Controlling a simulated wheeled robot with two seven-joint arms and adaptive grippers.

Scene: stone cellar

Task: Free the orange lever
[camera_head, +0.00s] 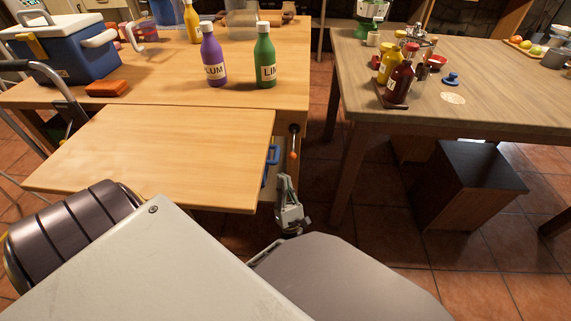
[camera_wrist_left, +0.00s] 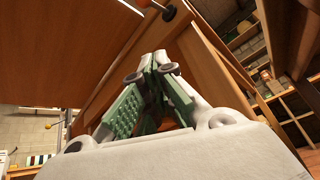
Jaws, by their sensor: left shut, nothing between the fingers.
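The orange lever (camera_head: 292,155) hangs from a dark round mount (camera_head: 294,129) on the right-hand end of the wooden table. My left gripper (camera_head: 284,182) is below the lever and apart from it, close to the table's end. In the left wrist view the left gripper (camera_wrist_left: 154,62) is shut, its green-padded fingers together with nothing between them. A dark round knob (camera_wrist_left: 168,13) with a bit of orange beside it shows at the top edge there, beyond the fingertips. My right gripper is not in view.
Blue handles (camera_head: 271,155) stick out beside the lever. A wooden board (camera_head: 160,150) juts out from the table's near side. A purple bottle (camera_head: 213,60) and a green bottle (camera_head: 264,62) stand on the table. A second table (camera_head: 470,85) is to the right, with floor between.

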